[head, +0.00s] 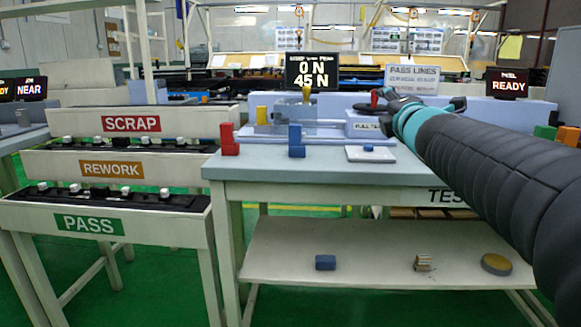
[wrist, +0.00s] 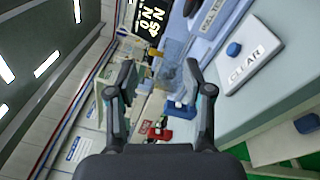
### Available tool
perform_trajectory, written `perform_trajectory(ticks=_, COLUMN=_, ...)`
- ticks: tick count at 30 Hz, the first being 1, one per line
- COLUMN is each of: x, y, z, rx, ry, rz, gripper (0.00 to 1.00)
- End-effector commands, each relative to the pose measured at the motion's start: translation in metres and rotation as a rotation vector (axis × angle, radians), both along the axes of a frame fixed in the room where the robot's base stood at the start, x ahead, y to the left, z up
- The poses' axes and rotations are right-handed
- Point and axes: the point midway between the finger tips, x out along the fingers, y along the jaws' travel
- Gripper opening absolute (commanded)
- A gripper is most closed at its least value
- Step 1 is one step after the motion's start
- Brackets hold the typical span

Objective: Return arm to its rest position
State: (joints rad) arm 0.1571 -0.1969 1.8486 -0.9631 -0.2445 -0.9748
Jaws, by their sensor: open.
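My dark arm with a teal band reaches in from the right in the head view. My gripper (head: 385,103) is over the back right part of the test bench (head: 330,175), seen end-on and partly hidden behind my wrist. In the wrist view my gripper (wrist: 160,75) has its two fingers spread wide with nothing between them. The wrist view is tilted and looks across the bench toward the blue block (wrist: 182,108) and the red block (wrist: 160,130). The white CLEAR pad (wrist: 262,68) with its blue button (wrist: 233,49) lies right of the fingers, apart from them.
A display (head: 313,71) reads 0 N and 45 N behind a fixture with a yellow piece (head: 307,94). SCRAP (head: 131,123), REWORK (head: 112,168) and PASS (head: 89,223) racks stand at left. The lower shelf (head: 370,262) holds small items. Green blocks (head: 545,132) are at right.

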Motion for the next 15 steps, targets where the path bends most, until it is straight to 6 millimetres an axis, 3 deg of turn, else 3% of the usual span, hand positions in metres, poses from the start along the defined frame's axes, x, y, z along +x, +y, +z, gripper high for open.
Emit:
perform_trajectory(ticks=7, x=-0.1, y=-0.023, z=-0.108, rx=0.735, ry=0.267, rz=-0.313, gripper=0.51)
perform_trajectory(ticks=15, x=-0.217, y=-0.002, z=-0.238, rx=1.354, ry=0.542, rz=-0.659, gripper=0.51)
